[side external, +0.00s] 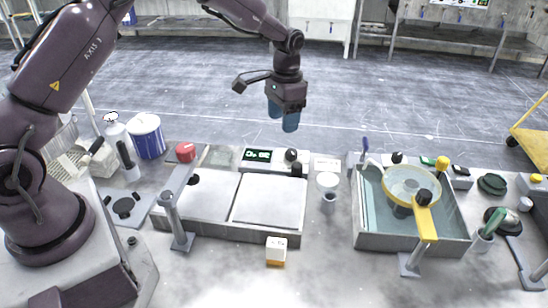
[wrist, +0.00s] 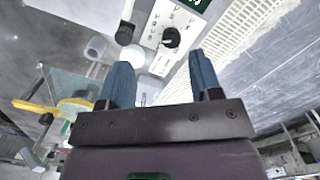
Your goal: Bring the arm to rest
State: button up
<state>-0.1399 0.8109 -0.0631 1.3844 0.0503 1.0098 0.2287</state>
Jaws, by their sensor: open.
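My gripper (side external: 283,119) hangs from my purple arm above the back edge of the bench, pointing down. In the side external view it is well above the control panel and touches nothing. In the wrist view its two blue fingers (wrist: 162,85) stand apart with nothing between them, so it is open and empty. A grey panel with a black knob (wrist: 171,38) shows beyond the fingers.
A water basin (side external: 370,241) with a yellow-armed ring (side external: 427,225) stands right. The air around my gripper is clear.

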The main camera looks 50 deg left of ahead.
jog(key=s+d+r+t, duration=0.1)
jog(key=s+r+t, duration=0.1)
jog(key=s+r, duration=0.4)
jog(key=s+d+r+n+t, duration=0.1)
jog(key=s+d+r+t, duration=0.1)
jog(key=s+r, duration=0.5)
jog(key=s+d+r+t, duration=0.1)
jog(key=s+r, duration=0.5)
jog(key=s, duration=0.9)
jog(key=shift+s+d+r+n+t, duration=0.35)
jog(key=shift+d+r+n+t, duration=0.05)
jog(key=shift+t, duration=0.3)
dwell(4.5)
